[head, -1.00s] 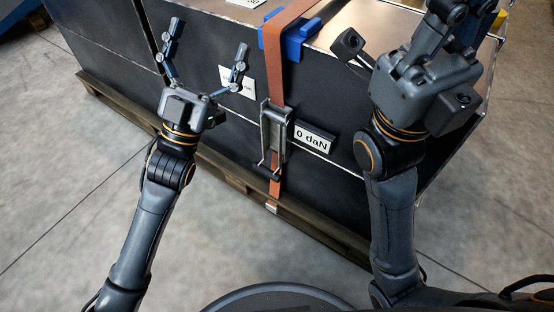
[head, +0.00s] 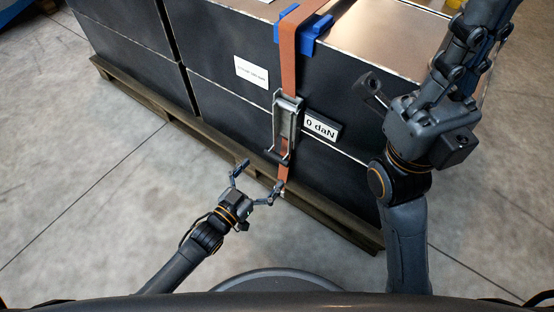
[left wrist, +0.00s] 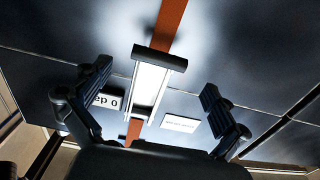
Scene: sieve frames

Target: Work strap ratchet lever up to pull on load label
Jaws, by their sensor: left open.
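An orange strap (head: 289,60) runs down the front of a dark crate and carries a metal ratchet (head: 287,115). The ratchet's lever (head: 278,157) hangs down, its dark crossbar at the lower end. The load label (head: 321,128), right of the ratchet, reads "0 daN". My left gripper (head: 261,175) is open and empty, just below and left of the lever, apart from it. In the left wrist view the ratchet (left wrist: 150,85) shows between the spread fingers. My right gripper (head: 462,70) is raised at the right; its fingertips are unclear.
The dark crate (head: 225,100) stands on a wooden pallet (head: 335,220) whose edge runs below the ratchet. A blue corner protector (head: 318,27) sits under the strap on top. A white sticker (head: 251,71) is left of the strap. The floor at left is clear.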

